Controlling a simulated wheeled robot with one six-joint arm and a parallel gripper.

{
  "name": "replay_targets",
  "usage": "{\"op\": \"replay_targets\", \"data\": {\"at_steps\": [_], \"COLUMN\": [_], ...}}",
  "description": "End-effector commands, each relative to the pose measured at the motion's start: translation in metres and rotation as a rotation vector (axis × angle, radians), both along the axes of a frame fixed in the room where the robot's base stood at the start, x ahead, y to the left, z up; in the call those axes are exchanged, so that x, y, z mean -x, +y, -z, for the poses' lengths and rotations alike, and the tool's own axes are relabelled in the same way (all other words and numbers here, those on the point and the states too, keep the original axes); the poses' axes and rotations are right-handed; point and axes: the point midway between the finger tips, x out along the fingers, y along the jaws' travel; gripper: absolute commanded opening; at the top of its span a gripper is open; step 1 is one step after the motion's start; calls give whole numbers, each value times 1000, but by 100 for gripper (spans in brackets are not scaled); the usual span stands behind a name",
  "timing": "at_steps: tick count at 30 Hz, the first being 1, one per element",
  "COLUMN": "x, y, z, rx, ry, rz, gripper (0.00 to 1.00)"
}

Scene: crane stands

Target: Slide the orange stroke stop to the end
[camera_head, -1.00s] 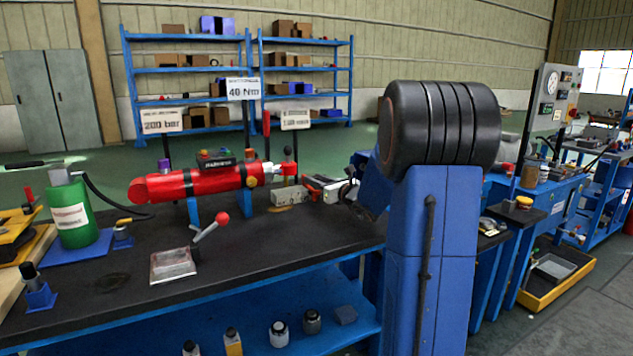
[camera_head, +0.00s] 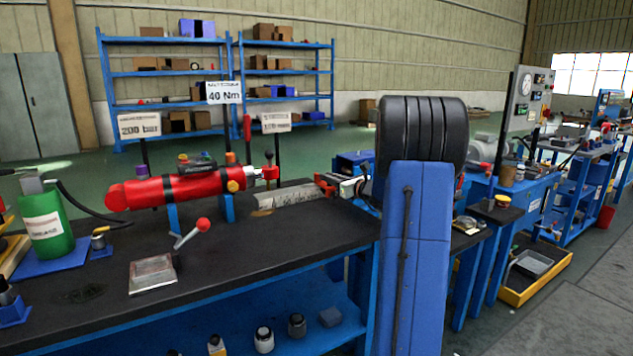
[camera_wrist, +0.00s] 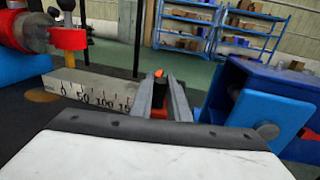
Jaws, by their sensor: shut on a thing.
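The orange stroke stop (camera_wrist: 158,73) shows only as a small orange tip between the fingers of my gripper (camera_wrist: 161,84) in the wrist view; the fingers hide most of it. My gripper is shut on it. The pale scale rail (camera_wrist: 88,92) runs from the left toward the fingers, with marks 0, 50, 100 and a partly hidden mark starting with 15 near the fingers. In the head view my gripper (camera_head: 328,184) is at the right part of the rail (camera_head: 290,199), right of the red cylinder (camera_head: 185,188). The stop cannot be made out there.
A red-knobbed lever (camera_head: 193,232) stands on the dark bench (camera_head: 225,258). A green container (camera_head: 44,226) is at the left. Sign posts, including the 40 Nm sign (camera_head: 224,92), rise behind the cylinder. Blue shelves (camera_head: 165,67) stand farther back.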

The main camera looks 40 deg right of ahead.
Motion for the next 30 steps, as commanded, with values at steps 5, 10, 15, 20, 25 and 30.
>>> {"op": "replay_targets", "data": {"at_steps": [5,10,15,20,25,30], "x": [1,1,1,1,4,22], "y": [-8,-8,-8,-8,-8,-10], "z": [-1,-1,-1,0,0,0], "rx": [1,1,1,1,1,0], "ry": [-1,-1,-1,0,0,0], "rz": [0,0,0,0,0,3], "gripper": [0,0,34,34,34,34]}}
